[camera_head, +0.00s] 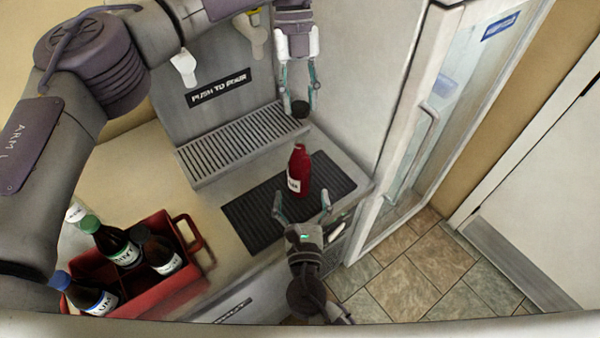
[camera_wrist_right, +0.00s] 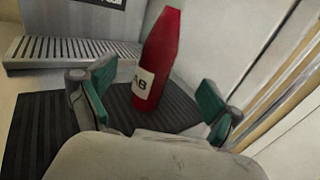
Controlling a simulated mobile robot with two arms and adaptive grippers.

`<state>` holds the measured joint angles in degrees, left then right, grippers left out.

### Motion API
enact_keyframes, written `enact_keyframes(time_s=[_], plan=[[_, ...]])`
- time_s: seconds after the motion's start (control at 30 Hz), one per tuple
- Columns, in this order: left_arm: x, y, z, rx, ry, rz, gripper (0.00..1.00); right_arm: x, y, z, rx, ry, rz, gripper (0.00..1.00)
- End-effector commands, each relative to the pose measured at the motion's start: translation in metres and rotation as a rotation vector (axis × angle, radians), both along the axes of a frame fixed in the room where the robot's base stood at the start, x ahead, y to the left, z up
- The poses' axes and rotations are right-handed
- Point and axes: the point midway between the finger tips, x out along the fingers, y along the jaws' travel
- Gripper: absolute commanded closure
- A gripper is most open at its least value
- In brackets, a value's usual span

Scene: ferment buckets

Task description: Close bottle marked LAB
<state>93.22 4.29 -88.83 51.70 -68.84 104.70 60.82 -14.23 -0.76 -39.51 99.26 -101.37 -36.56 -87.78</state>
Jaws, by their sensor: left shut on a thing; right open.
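The red bottle (camera_head: 299,170) stands upright on the black ribbed mat (camera_head: 262,222). In the right wrist view the red bottle (camera_wrist_right: 158,62) has a white label; the letters "AB" show and the rest is cut off. No cap shows on its top. My left gripper (camera_head: 300,104) is shut on a small dark cap (camera_head: 300,108), held above and apart from the bottle's top. My right gripper (camera_head: 302,205) is open in front of the bottle; in the right wrist view its fingers (camera_wrist_right: 155,105) are spread to either side, apart from the bottle.
A red crate (camera_head: 187,285) with several dark bottles stands at the lower left. A dispenser with a slotted drip tray (camera_head: 240,145) and "PUSH TO POUR" sign is behind the mat. A glass-door fridge (camera_head: 425,125) stands to the right.

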Motion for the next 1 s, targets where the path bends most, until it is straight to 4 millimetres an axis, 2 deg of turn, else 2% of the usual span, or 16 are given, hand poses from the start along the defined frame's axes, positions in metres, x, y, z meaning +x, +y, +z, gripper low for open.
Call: enact_keyframes(time_s=[0.2,0.4,0.6,0.9,0.93,1.0], plan=[[0.0,0.0,0.0,0.0,0.0,0.0,0.75,0.045,0.002,0.002,0.0,-0.003,-0.001,0.1],[0.0,0.0,0.0,0.0,0.0,0.0,0.75,0.075,0.003,0.001,-0.001,-0.001,0.0,0.1],[0.0,0.0,0.0,0.0,0.0,0.0,0.75,0.089,0.003,0.0,0.0,0.0,0.0,0.1],[0.0,0.0,0.0,0.0,0.0,0.0,0.75,0.09,0.003,0.0,0.0,0.0,0.0,0.1],[0.0,0.0,0.0,0.0,0.0,-0.001,0.75,0.09,0.003,0.0,0.0,0.0,0.0,0.11],[0.0,0.0,0.0,0.0,0.0,-0.001,0.75,0.09,0.003,0.0,0.0,0.0,0.0,0.23]])
